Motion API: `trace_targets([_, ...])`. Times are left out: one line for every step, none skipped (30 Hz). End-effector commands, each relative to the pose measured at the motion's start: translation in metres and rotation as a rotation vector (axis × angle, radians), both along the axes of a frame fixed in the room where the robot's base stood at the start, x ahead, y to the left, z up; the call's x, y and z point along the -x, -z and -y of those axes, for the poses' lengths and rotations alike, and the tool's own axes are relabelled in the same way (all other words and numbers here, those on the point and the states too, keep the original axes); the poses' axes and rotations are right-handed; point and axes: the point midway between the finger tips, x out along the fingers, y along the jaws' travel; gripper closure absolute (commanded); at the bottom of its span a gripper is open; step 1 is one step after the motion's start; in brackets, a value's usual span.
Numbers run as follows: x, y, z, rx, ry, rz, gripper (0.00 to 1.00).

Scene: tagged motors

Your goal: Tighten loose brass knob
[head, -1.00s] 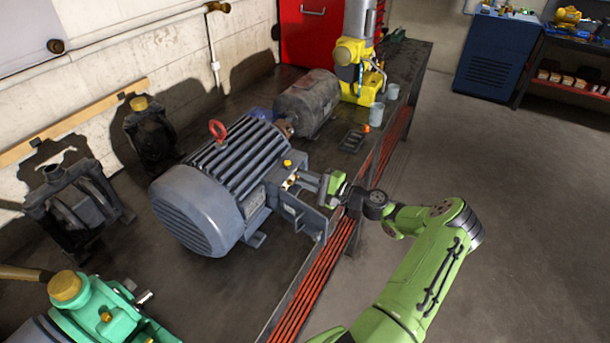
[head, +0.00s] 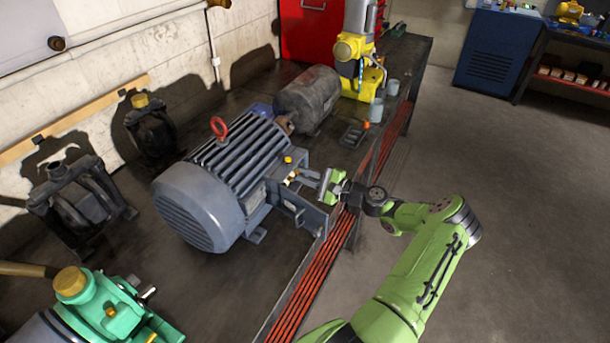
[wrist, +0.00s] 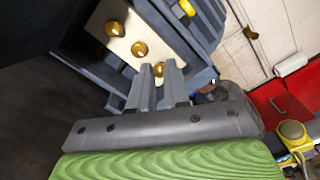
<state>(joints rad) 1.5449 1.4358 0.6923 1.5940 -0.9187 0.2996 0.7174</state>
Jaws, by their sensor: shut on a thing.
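The grey finned motor (head: 215,190) stands on the bench with a pale plate on its near side, seen in the wrist view (wrist: 128,38). Brass knobs sit in a row on that plate: an outer one (wrist: 115,28), a middle one (wrist: 139,48) and one (wrist: 159,69) at the fingertips. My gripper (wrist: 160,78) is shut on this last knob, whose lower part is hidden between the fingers. In the head view my gripper (head: 301,181) reaches the plate from the right, and the knobs are too small to tell apart.
A grey bracket (head: 312,215) stands close below my gripper. A yellow cap (head: 288,160) sits above the plate. A dark grey cylinder (head: 306,100) and grey cups (head: 376,110) stand farther along the bench. The floor (head: 540,220) on the right is clear.

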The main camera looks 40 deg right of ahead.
Motion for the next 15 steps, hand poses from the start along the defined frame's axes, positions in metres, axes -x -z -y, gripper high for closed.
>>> trace_targets([0.0015,0.0033,0.0012,0.0,0.003,-0.009,1.0])
trace_targets([0.0015,0.0033,0.0011,0.0,0.003,-0.009,0.79])
trace_targets([0.0014,0.0031,0.0011,0.0,0.002,-0.008,0.73])
trace_targets([0.0012,0.0029,0.001,0.0,0.003,-0.007,0.69])
trace_targets([0.0011,0.0026,0.001,0.0,0.002,-0.006,0.64])
trace_targets([0.0011,0.0024,0.0009,0.0,0.002,-0.006,0.58])
trace_targets([0.0009,0.0022,0.0008,0.001,0.002,-0.005,0.58])
trace_targets([0.0008,0.002,0.0006,0.001,0.002,-0.005,0.58])
trace_targets([0.0007,0.0019,0.0006,0.001,0.002,-0.005,0.58])
trace_targets([0.0006,0.0017,0.0006,0.0,0.001,-0.004,0.58])
trace_targets([0.0006,0.0016,0.0005,0.0,0.001,-0.004,0.58])
trace_targets([0.0006,0.0014,0.0004,0.0,0.001,-0.004,0.58])
trace_targets([0.0005,0.0013,0.0004,0.001,0.001,-0.003,0.58])
trace_targets([0.0009,0.0012,0.0006,0.001,0.001,-0.003,0.58])
trace_targets([0.0023,0.0013,0.0013,0.001,0.001,-0.003,0.58])
